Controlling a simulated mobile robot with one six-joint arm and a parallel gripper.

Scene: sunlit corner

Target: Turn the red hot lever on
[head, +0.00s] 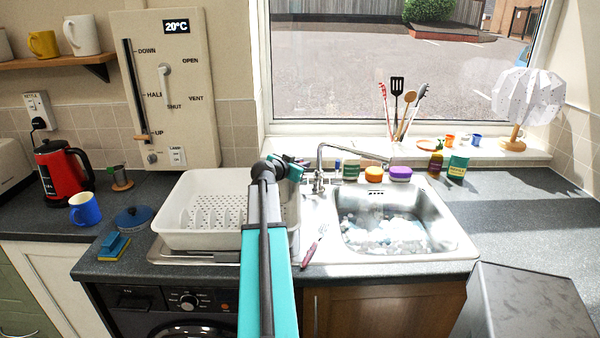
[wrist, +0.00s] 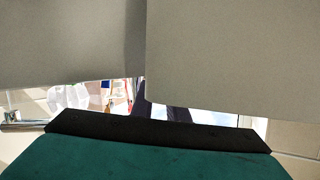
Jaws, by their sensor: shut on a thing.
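The chrome tap (head: 319,172) stands behind the sink, its spout reaching right over the basin. My gripper (head: 292,166) is at the left side of the tap, low behind the dish rack. In the wrist view its two wide grey fingers (wrist: 145,55) fill the top, almost together. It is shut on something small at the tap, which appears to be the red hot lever. The lever itself is hidden by my gripper and shows clearly in neither view, so its angle cannot be told.
A white dish rack (head: 201,229) stands close left of my arm. The sink (head: 455,240) is to the right, with foamy contents. Jars, such as the purple-lidded one (head: 400,173), stand right of the tap. A utensil pot and a white lamp (head: 528,97) are on the sill.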

